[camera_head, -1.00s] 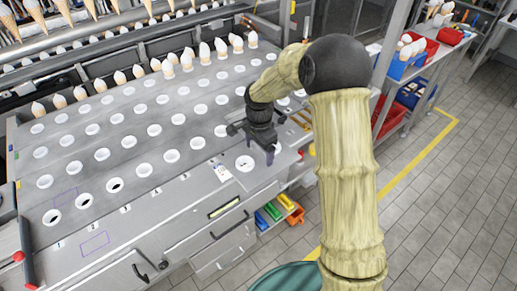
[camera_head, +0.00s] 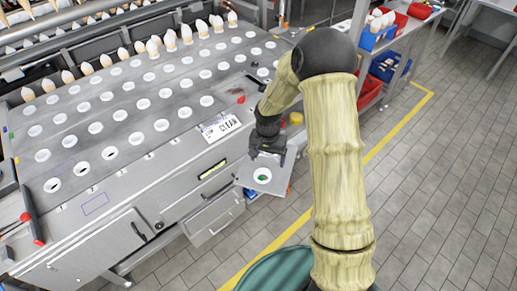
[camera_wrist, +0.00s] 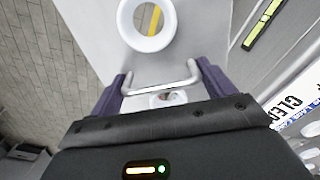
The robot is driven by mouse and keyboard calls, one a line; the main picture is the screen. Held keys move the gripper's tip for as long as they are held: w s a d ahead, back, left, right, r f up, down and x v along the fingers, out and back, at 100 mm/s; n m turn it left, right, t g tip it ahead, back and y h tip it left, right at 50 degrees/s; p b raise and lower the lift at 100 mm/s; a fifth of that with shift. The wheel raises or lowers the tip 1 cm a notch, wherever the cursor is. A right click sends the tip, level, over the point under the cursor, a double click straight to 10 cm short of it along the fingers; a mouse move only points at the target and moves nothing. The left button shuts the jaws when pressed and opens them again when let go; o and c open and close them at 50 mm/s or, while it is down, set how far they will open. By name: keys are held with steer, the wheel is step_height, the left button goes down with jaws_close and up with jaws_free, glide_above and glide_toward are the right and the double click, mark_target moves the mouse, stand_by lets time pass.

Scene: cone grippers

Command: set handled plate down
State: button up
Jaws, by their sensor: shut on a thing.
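The handled plate (camera_head: 279,183) is a flat grey panel with a white ring around a hole. It hangs in the air off the front right corner of the machine's top. My gripper (camera_head: 267,150) is shut on its handle. In the wrist view, the purple fingers of my gripper (camera_wrist: 162,82) flank the bar handle (camera_wrist: 160,88) on the plate (camera_wrist: 100,22). One white ring (camera_wrist: 147,46) shows whole there, and the yellow floor line shows through its hole. A second ring is partly hidden behind my gripper.
The machine top (camera_head: 120,165) has rows of white-ringed holes. A "CLEAN" label (camera_head: 221,127) lies near its front edge, with a red knob (camera_head: 241,99) behind. Drawers (camera_head: 215,210) are below. Tiled floor (camera_head: 420,200) is open at right. Blue and red bins stand beyond.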

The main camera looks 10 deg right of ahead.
mark_target(282, 171)
steer(key=s+d+f+n, duration=0.2)
steer(key=d+f+n, duration=0.1)
steer(key=s+d+f+n, duration=0.1)
steer(key=f+n, duration=0.1)
steer(key=shift+s+d+f, duration=0.15)
steer(key=shift+s+d, duration=0.15)
steer(key=shift+s, duration=0.05)
